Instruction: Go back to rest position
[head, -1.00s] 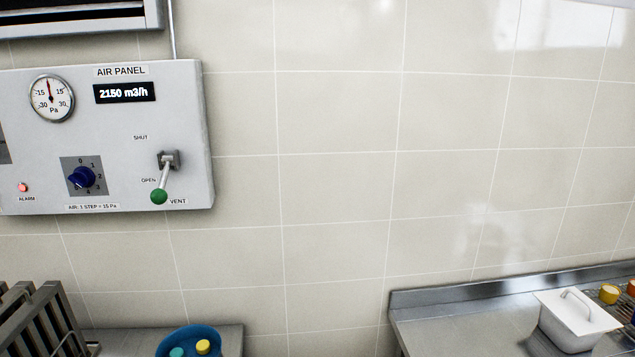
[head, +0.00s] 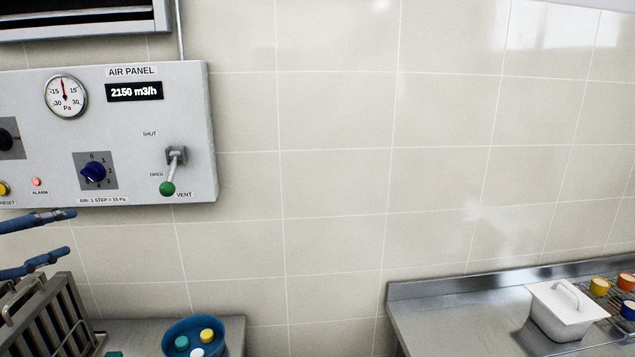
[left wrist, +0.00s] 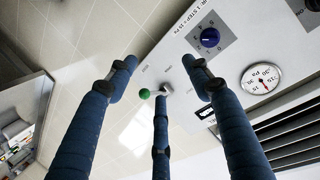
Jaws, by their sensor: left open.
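My left gripper (head: 62,238) comes in at the left edge of the head view, below the air panel. Its blue fingers are spread apart, with nothing between them. In the left wrist view the open fingers (left wrist: 160,75) point toward the wall and the air panel (left wrist: 245,50). The panel (head: 135,130) also shows in the head view. Its vent lever (head: 172,172) has a green knob and points down, beside the OPEN mark. The fingers appear apart from the lever. My right gripper is in neither view.
A blue bowl (head: 175,335) with coloured round pieces stands on the left counter, beside a metal rack (head: 48,318). A white lidded container (head: 565,312) stands on the right steel counter (head: 470,308), near a wire rack with coloured cups. The wall between is bare.

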